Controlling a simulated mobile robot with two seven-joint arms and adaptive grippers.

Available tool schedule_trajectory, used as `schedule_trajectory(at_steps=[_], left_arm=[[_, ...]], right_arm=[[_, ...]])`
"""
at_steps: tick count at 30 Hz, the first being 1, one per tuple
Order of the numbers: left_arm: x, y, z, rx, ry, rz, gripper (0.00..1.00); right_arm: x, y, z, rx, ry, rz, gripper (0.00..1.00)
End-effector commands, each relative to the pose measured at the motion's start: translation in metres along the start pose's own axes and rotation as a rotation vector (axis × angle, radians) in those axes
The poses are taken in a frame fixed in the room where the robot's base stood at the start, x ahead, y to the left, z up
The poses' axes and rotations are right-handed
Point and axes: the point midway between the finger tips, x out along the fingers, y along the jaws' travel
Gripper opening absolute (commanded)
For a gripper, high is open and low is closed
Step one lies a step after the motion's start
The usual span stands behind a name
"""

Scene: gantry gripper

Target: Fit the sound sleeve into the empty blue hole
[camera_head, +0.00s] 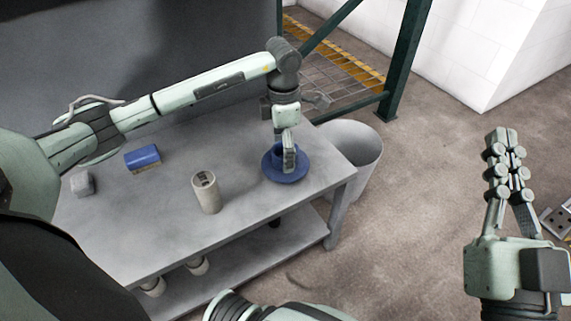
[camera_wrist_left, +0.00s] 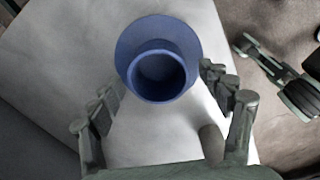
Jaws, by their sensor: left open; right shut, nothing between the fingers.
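A blue flanged ring (camera_head: 271,172) with a raised collar stands near the right end of the grey table. The left wrist view shows the blue flanged ring (camera_wrist_left: 130,45) from above; its round opening looks dark and empty. My left gripper (camera_head: 289,158) is open, pointing down at the ring; in the left wrist view its fingers are spread, with the ring beyond them. A beige cylinder (camera_head: 207,195) with a marked or hollowed top stands upright to the left of the ring. I cannot tell which piece is the sound sleeve. My right gripper (camera_head: 508,160) is shut and empty, off the table.
A blue block (camera_head: 142,157) and a small grey piece (camera_head: 83,184) lie farther left on the table (camera_head: 255,215). Pale round items (camera_head: 198,266) show at the lower shelf. A light bin (camera_head: 360,160) stands at the table's right end. A green rack post (camera_head: 405,60) rises behind.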

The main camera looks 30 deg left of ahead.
Motion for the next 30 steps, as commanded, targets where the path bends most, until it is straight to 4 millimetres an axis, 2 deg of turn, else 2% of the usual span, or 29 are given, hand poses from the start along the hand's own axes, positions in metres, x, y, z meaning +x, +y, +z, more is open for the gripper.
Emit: schedule_trajectory(at_steps=[4,11,26,30], left_arm=[[0.0143,-0.0002,0.0006,-0.001,-0.002,0.0,0.78],[0.0153,0.0002,0.0009,-0.001,-0.003,0.001,0.78],[0.015,0.0002,0.001,-0.001,-0.003,0.001,0.19],[0.0145,0.0005,0.0012,-0.001,-0.004,0.002,0.17]], right_arm=[[0.0004,0.0012,-0.0034,-0.002,0.027,0.002,0.0],[0.0005,0.0013,-0.0047,-0.003,0.032,0.002,0.0],[0.0004,0.0011,-0.0044,-0.002,0.031,0.001,0.0],[0.0005,0.0011,-0.0045,-0.002,0.031,0.001,0.0]])
